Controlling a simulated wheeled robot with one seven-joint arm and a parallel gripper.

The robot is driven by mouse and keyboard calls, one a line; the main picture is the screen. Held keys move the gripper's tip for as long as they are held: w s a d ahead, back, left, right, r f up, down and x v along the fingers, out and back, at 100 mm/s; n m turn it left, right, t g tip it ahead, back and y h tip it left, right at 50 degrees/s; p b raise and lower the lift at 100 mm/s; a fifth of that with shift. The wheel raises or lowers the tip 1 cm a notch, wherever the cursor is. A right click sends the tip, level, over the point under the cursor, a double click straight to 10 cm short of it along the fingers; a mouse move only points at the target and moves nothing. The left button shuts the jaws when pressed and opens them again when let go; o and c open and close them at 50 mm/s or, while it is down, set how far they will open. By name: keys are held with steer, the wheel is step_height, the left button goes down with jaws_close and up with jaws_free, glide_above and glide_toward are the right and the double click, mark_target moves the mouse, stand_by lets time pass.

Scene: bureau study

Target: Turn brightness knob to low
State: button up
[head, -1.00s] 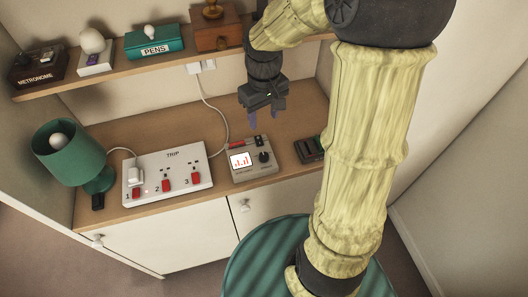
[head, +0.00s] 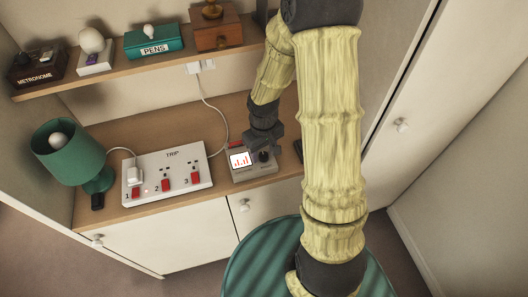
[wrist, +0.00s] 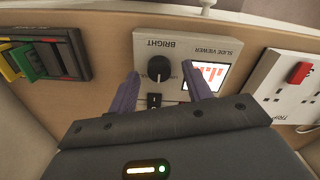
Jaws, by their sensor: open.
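The slide viewer (head: 252,172) is a grey box on the desk with a lit screen showing red bars (head: 240,160). Its black brightness knob (wrist: 158,69) sits under the word BRIGHT, which appears upside down in the wrist view. The knob also shows in the head view (head: 264,156), close below my gripper. My gripper (wrist: 164,88) is open, with its two purple fingers on either side of the knob in the wrist view. I cannot tell whether either finger touches it. A black switch (wrist: 154,100) lies between the fingers, near the knob.
The white TRIP socket strip (head: 168,173) with red switches is left of the viewer. A dark holder with coloured slides (wrist: 42,58) is on its other side. A green lamp (head: 70,155) stands at far left, and a shelf (head: 110,68) runs above the desk.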

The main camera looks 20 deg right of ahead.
steer(key=shift+f, duration=0.65)
steer(key=shift+w, duration=0.1)
steer(key=c, duration=1)
steer(key=shift+r+n, duration=0.1)
steer(key=shift+n, duration=0.2)
steer(key=n+p, duration=0.1)
steer(key=n, duration=0.3)
steer(key=shift+p, duration=0.4)
steer(key=n+p, duration=0.1)
steer(key=n, duration=0.4)
steer(key=shift+p, duration=0.35)
steer(key=shift+n, duration=0.3)
